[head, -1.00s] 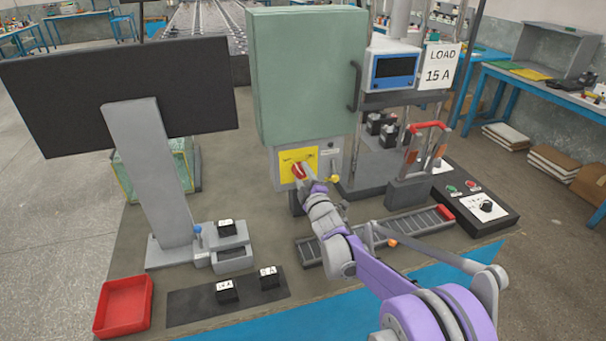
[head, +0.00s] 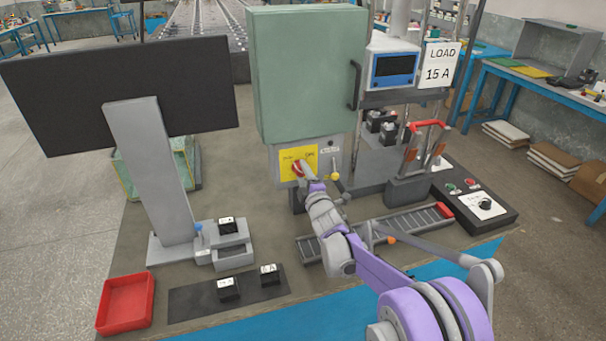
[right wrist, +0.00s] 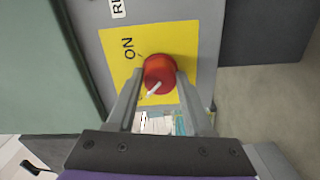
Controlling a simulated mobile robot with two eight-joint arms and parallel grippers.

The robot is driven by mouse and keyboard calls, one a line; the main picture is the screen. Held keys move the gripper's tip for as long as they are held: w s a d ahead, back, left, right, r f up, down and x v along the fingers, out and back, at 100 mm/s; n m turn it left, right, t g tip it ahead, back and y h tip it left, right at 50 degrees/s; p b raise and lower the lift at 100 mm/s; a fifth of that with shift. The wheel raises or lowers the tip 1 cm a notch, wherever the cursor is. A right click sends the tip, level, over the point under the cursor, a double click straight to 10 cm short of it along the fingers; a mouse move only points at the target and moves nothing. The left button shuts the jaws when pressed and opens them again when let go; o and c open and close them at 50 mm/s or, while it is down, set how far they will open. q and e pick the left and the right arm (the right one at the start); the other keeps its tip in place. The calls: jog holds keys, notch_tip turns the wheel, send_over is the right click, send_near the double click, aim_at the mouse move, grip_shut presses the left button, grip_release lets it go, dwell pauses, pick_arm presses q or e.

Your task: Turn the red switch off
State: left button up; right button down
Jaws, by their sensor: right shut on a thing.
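The red switch (head: 297,168) is a round knob on a yellow plate (head: 313,157) on the grey panel below the green cabinet. My right gripper (head: 303,172) is at the knob in the head view and partly covers it. In the right wrist view the two fingers of my right gripper (right wrist: 159,80) stand on either side of the red switch (right wrist: 159,72), shut on it. A white pointer mark on the knob is turned toward the lower left of that view. The word ON shows on the plate. My left gripper is out of view.
The green cabinet (head: 305,75) stands above the switch. A yellow-tipped lever (head: 335,176) is just right of the plate. A dark monitor (head: 60,100) on a grey post is at the left. A slotted rail (head: 400,226) and a black button box (head: 478,205) lie at the right.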

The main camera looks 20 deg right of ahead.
jog(key=shift+c, duration=1.5)
grip_release()
jog(key=shift+s, duration=0.1)
jog(key=s, duration=1)
jog(key=shift+s+d, duration=0.2)
jog(key=shift+s, duration=0.15)
